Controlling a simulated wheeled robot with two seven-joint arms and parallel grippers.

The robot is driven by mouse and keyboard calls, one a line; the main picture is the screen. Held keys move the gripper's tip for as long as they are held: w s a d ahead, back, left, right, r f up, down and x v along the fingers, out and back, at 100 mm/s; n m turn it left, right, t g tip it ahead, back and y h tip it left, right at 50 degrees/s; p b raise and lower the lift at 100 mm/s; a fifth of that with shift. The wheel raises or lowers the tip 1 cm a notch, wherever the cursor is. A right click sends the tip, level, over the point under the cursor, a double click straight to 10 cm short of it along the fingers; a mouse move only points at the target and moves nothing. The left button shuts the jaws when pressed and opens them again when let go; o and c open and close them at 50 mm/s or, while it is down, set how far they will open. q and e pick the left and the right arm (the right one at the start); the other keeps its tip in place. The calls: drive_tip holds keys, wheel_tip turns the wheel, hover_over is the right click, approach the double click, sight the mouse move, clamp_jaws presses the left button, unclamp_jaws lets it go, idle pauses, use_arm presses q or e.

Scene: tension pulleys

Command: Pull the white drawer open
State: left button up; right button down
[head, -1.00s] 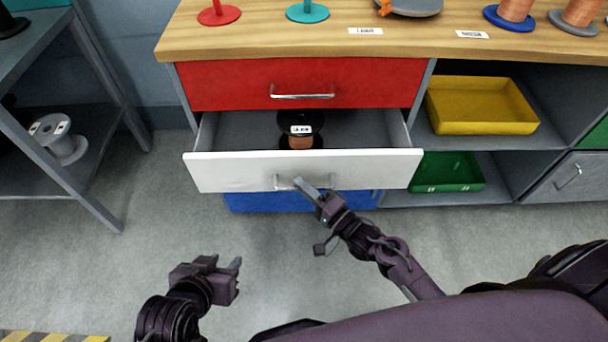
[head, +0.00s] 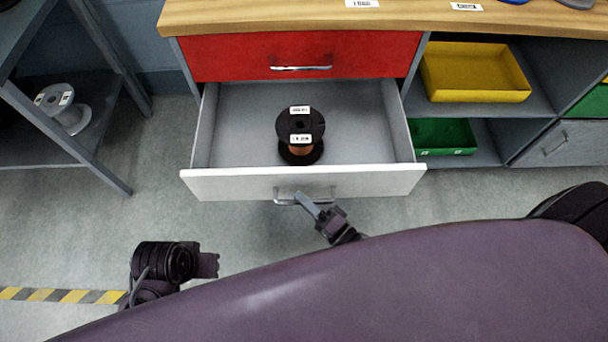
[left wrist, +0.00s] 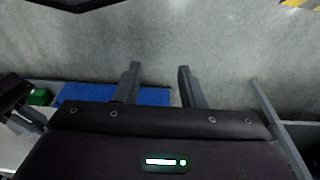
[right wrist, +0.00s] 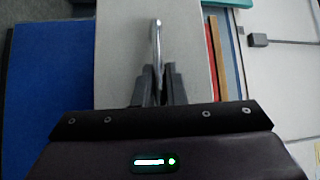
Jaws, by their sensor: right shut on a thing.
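The white drawer (head: 240,186) is pulled well out below the red drawer (head: 235,58) in the head view. A black spool with copper-coloured wire (head: 300,136) stands inside it. My right gripper (head: 302,200) is at the drawer's metal handle (head: 284,197), and in the right wrist view its fingers (right wrist: 158,82) are closed around the handle (right wrist: 156,45). My left gripper (head: 212,265) is low at the left in the head view, away from the drawer. In the left wrist view its fingers (left wrist: 158,85) are apart with nothing between them.
A yellow tray (head: 475,90) and a green tray (head: 442,148) sit in the shelf bays at right. A grey rack (head: 60,120) with a spool stands at left. A wooden worktop (head: 290,16) is above the drawers. Open floor lies at left below the drawer.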

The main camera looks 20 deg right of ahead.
drive_tip(key=shift+s+a+p, duration=0.2)
drive_tip(key=shift+s+a, duration=0.05)
drive_tip(key=shift+s, duration=0.55)
drive_tip(key=shift+s+a+p, duration=0.2)
drive_tip(key=shift+s+a, duration=0.05)
drive_tip(key=shift+s, duration=0.55)
use_arm(q)
drive_tip(key=shift+a+f+g, duration=0.3)
drive_tip(key=shift+a+f, duration=0.2)
drive_tip(key=shift+f, duration=0.05)
use_arm(e)
drive_tip(key=c, duration=1.5)
unclamp_jaws()
use_arm(q)
drive_tip(key=shift+w+f, duration=0.25)
drive_tip(key=shift+f, duration=0.15)
use_arm(e)
drive_tip(key=v, duration=0.7)
drive_tip(key=shift+s+d, duration=0.25)
drive_tip(key=shift+s, duration=0.1)
use_arm(q)
drive_tip(key=shift+s, duration=0.15)
